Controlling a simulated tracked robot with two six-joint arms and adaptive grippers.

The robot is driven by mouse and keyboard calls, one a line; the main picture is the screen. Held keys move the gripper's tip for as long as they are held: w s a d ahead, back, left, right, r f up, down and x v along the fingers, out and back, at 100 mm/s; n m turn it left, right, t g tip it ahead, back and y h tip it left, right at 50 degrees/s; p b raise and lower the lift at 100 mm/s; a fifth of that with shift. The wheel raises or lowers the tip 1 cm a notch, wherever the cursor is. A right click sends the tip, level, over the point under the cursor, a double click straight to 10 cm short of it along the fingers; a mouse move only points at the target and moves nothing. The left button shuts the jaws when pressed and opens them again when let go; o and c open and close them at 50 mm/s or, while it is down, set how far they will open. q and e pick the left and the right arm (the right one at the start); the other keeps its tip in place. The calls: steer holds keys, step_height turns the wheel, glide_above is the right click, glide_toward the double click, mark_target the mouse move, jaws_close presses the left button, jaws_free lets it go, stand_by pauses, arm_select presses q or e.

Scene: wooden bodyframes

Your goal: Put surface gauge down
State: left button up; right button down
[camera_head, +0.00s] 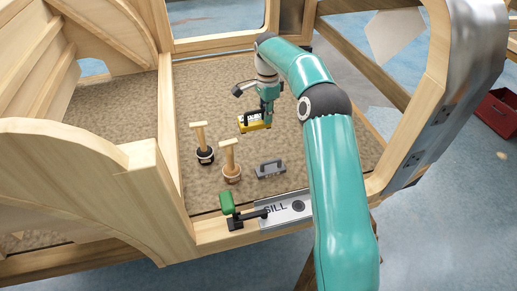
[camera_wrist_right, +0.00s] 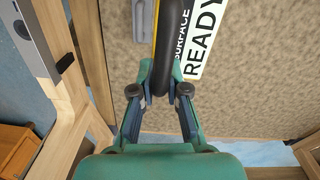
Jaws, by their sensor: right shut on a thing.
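The surface gauge (camera_head: 252,122) is a yellow body with a black handle and a white label, over the brown carpeted floor of the wooden frame. In the right wrist view its black handle (camera_wrist_right: 163,50) lies between my fingers, with the label reading "SURFACE READY" to its right. My right gripper (camera_head: 266,108) is shut on it, and it also shows in the right wrist view (camera_wrist_right: 160,92). I cannot tell whether the gauge touches the carpet. My left gripper is not in view.
Two wooden-handled tools, one dark-based (camera_head: 204,154) and one brown-based (camera_head: 231,172), stand left of the gauge. A grey metal piece (camera_head: 271,168) lies nearer. A green-handled clamp (camera_head: 227,203) sits at the sill plate (camera_head: 289,211).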

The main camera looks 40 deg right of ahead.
steer(key=f, duration=0.9)
steer(key=f+p, duration=0.1)
steer(key=f, duration=0.8)
steer(key=shift+s+d+f, duration=0.1)
steer(key=shift+s+f, duration=0.05)
steer(key=shift+s, duration=0.05)
steer(key=c, duration=1.6)
jaws_free()
steer(key=shift+f, duration=0.1)
steer(key=shift+c, duration=0.2)
steer(key=shift+o, duration=0.9)
steer(key=shift+r, duration=0.2)
